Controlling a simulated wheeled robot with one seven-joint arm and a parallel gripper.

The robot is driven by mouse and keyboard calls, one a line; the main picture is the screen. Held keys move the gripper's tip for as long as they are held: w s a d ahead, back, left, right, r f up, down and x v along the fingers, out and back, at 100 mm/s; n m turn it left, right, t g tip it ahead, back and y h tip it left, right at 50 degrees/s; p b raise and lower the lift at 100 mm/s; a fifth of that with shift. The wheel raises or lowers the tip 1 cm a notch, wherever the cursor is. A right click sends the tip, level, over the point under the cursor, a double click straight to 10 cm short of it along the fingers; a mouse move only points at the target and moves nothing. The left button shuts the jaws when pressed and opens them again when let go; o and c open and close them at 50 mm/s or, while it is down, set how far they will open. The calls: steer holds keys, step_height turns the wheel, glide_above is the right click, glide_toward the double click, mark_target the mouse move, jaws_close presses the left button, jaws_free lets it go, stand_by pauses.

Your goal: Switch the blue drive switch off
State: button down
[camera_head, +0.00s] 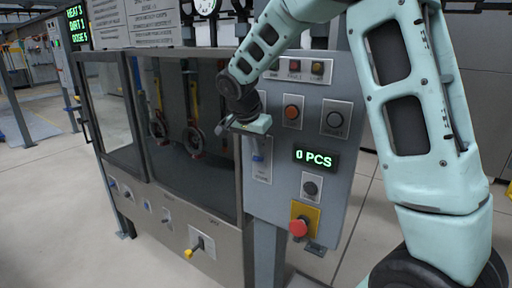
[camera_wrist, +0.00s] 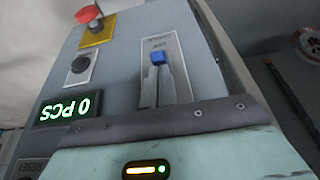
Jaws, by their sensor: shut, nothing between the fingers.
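The blue drive switch (camera_head: 258,157) is a small blue-tipped lever on a pale plate (camera_head: 263,173) at the left of the grey control panel. In the wrist view the panel appears upside down, and the blue tip (camera_wrist: 158,57) sits near the lettered end of its plate, with a dark slot beside it. My gripper (camera_head: 223,127) is just above and left of the switch, in front of the panel, shut and empty. It partly covers the top of the switch plate in the head view. I see no clear contact with the lever.
A glazed cabinet (camera_head: 242,170) stands left, with a yellow-tipped lever (camera_head: 188,253) below.

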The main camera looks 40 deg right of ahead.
mark_target(255, 158)
steer(key=shift+a+f+b, duration=0.15)
steer(key=shift+f+b, duration=0.1)
steer(key=shift+b, duration=0.65)
steer(key=shift+h+b, duration=0.3)
steer(key=shift+b, duration=0.2)
steer(key=b, duration=0.3)
steer(key=a+f+h+b, duration=0.1)
steer(key=b, duration=0.3)
steer(key=shift+s+f+t+h, duration=0.15)
steer(key=shift+f+t+h, duration=0.15)
steer(key=shift+t, duration=0.1)
steer(key=h+b, duration=0.1)
steer(key=b, duration=0.2)
steer(key=h+b, duration=0.1)
steer(key=b, duration=0.3)
steer(key=a+t+h+b, duration=0.1)
steer(key=b, duration=0.2)
steer(key=shift+s+f, duration=0.15)
steer(key=shift+s, duration=0.1)
steer(key=shift+r, duration=0.75)
